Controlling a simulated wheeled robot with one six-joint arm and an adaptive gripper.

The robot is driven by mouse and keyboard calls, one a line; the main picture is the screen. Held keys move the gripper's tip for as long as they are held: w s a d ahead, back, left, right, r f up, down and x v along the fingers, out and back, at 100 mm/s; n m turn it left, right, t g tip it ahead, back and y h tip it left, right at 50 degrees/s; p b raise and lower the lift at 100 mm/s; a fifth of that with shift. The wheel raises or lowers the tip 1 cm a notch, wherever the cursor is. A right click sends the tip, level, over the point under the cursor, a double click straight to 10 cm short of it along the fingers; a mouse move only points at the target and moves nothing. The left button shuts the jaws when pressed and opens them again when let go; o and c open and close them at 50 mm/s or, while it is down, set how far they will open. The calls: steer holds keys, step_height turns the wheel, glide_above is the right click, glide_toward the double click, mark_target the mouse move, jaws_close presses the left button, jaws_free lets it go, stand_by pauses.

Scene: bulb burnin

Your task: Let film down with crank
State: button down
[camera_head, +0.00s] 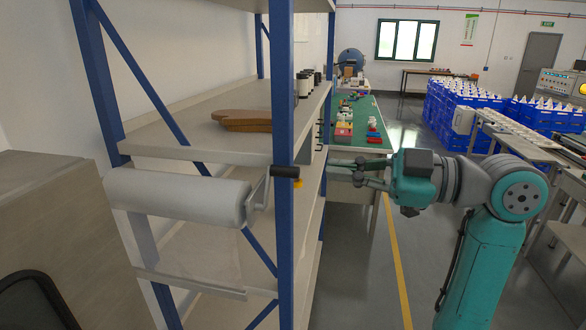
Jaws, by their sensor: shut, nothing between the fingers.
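A roll of whitish film (185,198) is mounted across the front of a shelf rack, with a clear sheet (190,255) hanging below it to a bar. A crank (258,188) sits at the roll's right end.
The rack's blue post (284,90) stands close to the crank. A brown wooden piece (242,120) and several cylinders lie on the upper shelf. A green-topped bench (360,115) is behind my gripper. Blue crates (465,115) stand at right. Floor is open around the yellow line.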

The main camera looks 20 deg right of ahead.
mark_target(290, 167)
steer(key=shift+w+a+f+n+h, duration=0.4)
steer(key=shift+w+a, duration=0.45)
steer(key=shift+w, duration=0.55)
steer(key=shift+w+a+f+n+h, duration=0.35)
steer(key=shift+w+a, duration=0.45)
steer(key=shift+w, duration=0.55)
steer(key=shift+w+a+f+n+h, duration=0.4)
steer(key=shift+w+a, duration=0.45)
steer(key=shift+w, duration=0.55)
steer(key=shift+r, duration=0.1)
steer(key=shift+w+y, duration=0.1)
steer(key=shift+y, duration=0.15)
